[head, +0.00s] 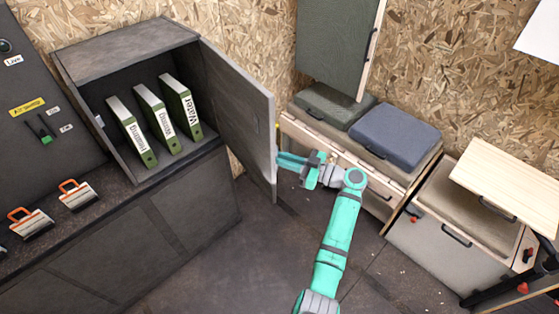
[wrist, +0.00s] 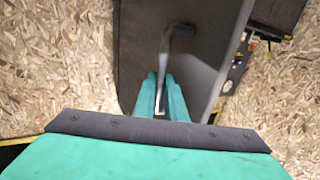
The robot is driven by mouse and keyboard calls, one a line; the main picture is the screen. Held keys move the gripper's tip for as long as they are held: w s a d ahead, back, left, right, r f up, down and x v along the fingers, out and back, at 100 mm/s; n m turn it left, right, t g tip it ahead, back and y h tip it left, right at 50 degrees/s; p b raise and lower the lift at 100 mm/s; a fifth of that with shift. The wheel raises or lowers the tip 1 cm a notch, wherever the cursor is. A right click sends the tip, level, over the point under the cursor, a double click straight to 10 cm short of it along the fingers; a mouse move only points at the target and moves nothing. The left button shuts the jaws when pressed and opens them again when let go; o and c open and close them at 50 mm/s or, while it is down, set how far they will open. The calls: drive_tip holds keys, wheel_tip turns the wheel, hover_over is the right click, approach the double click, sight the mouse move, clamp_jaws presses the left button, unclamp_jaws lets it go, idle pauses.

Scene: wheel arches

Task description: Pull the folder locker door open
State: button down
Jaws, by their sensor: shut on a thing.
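The folder locker (head: 128,45) is a grey box standing on the dark counter at the left. Its door (head: 243,112) is hinged at the right side and stands wide open, swung out towards the right. Three green folders with white labels (head: 152,112) stand inside in plain view. My gripper (head: 281,164) is at the free lower edge of the door, on its outer face. In the wrist view the teal fingers (wrist: 165,92) are closed on the dark door handle (wrist: 178,45). In the head view the door hides the handle.
Two latched cases (head: 395,134) lie on a wooden cabinet right of the door, close to my arm. A grey drawer unit (head: 455,232) stands farther right. The floor (head: 275,260) below the door is clear.

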drive_tip(key=shift+w+d+n+g, duration=0.3)
drive_tip(key=shift+w+d+g, duration=0.15)
drive_tip(key=shift+w, duration=0.25)
drive_tip(key=shift+d, duration=0.15)
drive_tip(key=c, duration=1.8)
unclamp_jaws()
drive_tip(key=shift+d, duration=0.1)
drive_tip(key=v, duration=1)
drive_tip(key=shift+d+f, duration=0.15)
drive_tip(key=shift+d, duration=0.15)
